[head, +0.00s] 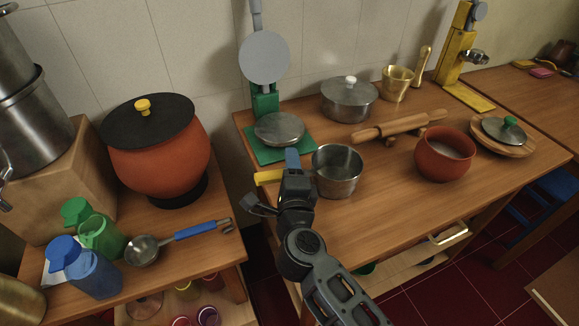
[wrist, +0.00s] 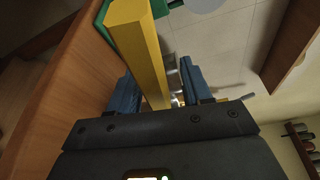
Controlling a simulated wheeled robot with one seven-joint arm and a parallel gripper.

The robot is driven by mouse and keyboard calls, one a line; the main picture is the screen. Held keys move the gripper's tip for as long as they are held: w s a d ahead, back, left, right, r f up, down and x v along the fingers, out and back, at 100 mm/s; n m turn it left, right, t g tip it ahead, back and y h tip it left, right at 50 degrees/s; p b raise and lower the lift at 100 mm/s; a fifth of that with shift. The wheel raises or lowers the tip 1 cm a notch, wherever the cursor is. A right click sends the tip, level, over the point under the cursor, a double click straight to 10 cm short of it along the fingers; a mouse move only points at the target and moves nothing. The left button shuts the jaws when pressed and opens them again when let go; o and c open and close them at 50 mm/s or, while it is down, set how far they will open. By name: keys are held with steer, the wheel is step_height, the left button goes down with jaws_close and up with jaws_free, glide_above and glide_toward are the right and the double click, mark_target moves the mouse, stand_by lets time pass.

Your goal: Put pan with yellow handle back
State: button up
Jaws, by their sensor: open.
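The steel pan (head: 338,172) stands upright on the wooden table near its front edge. Its yellow handle (head: 268,177) points left, and my arm hides part of it. My gripper (head: 292,158) is at the handle, just left of the pan's body. In the wrist view the yellow handle (wrist: 137,38) runs down between the two blue fingers of my gripper (wrist: 160,88), which are apart. The handle looks nearer the left finger; I cannot tell whether it touches it.
A green-based press (head: 265,103) stands behind my gripper. A lidded pot (head: 349,98), a rolling pin (head: 398,126) and a red clay pot (head: 444,155) are on the same table. A large orange pot (head: 160,160) and a blue-handled ladle (head: 180,238) are on the left table.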

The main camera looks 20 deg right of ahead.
steer(key=v, duration=1.2)
steer(key=shift+r, duration=0.15)
steer(key=s+d+r+n+y, duration=0.1)
steer(key=s+d+r+n, duration=0.1)
steer(key=s+n, duration=0.5)
steer(key=s+d+r+n+g+y, duration=0.1)
steer(key=s+d+r+n+y, duration=0.1)
steer(key=s+n, duration=0.6)
steer(key=s+d+r+n+y, duration=0.2)
steer(key=s+n, duration=0.6)
steer(key=s, duration=0.9)
steer(key=shift+s+d+g, duration=0.4)
steer(key=shift+d, duration=0.05)
